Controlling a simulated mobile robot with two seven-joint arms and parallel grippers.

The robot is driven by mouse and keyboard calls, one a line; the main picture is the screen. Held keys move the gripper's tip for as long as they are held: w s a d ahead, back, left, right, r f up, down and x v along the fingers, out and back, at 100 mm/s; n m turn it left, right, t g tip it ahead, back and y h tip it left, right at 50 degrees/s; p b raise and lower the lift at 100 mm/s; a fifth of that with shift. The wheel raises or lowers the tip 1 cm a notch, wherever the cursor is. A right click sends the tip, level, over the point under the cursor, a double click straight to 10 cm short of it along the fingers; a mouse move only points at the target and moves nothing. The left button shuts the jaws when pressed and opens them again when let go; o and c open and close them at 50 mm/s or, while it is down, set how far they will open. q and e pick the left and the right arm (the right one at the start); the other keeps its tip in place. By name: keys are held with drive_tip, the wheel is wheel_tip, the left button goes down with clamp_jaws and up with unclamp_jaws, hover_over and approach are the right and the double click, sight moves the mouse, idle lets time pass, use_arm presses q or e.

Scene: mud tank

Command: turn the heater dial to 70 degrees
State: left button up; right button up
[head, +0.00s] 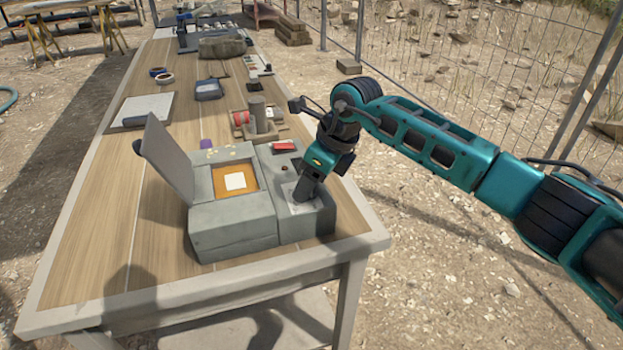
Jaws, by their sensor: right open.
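The grey heater box (235,228) stands near the front right of the long table, its lid (165,160) tilted up. An orange inner plate with a white square (234,181) shows inside. A control section (308,229) adjoins it on the right, with a red display or label (284,147) and a small dark knob-like part (284,168). My right gripper (304,194) points down over the pale front panel of this section, with its fingers open. The dial itself is not clearly seen; the fingers cover that spot. I cannot tell whether they touch it. My left gripper is out of view.
The wooden table (110,245) has free room left of the box. Behind it are a caddy with a red spool (241,118), a grey tray (142,110), tape rolls (165,78) and a blue-grey case (208,89). A wire fence (500,70) runs along the right.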

drive_tip(key=shift+c, duration=0.3)
drive_tip(key=c, duration=0.9)
drive_tip(key=shift+c, duration=0.2)
